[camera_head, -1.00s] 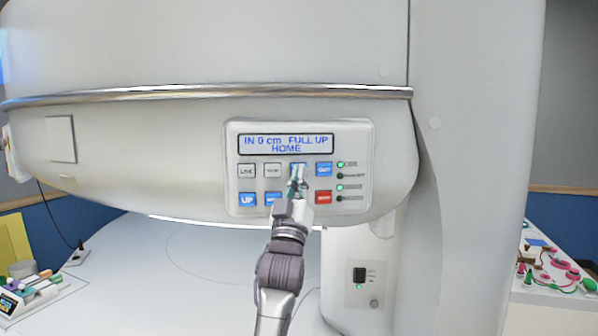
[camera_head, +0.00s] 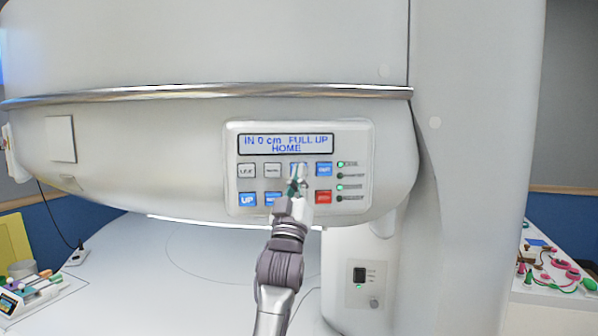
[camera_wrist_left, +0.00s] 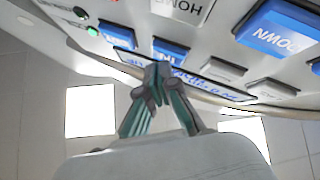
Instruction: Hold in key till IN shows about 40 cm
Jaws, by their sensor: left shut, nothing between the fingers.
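The control panel (camera_head: 355,133) is on the front of the big white magnet housing. Its display (camera_head: 286,144) reads "IN 0 cm FULL UP" and "HOME". The blue IN key (camera_head: 298,167) is in the upper key row, left of the blue OUT key (camera_head: 324,169); my fingertips partly cover it. My left gripper (camera_head: 297,180) is shut and empty, its tips at the IN key. In the left wrist view the tips (camera_wrist_left: 157,70) overlap the edge of the IN key (camera_wrist_left: 170,49); I cannot tell whether they touch it. My right gripper is not in view.
Around it are a blue UP key (camera_head: 248,199), a red key (camera_head: 323,197) and green lights (camera_head: 340,164). A metal rail (camera_head: 210,92) runs above the panel. A white table (camera_head: 150,270) lies below. Trays of small items stand at far left (camera_head: 35,295) and far right (camera_head: 550,270).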

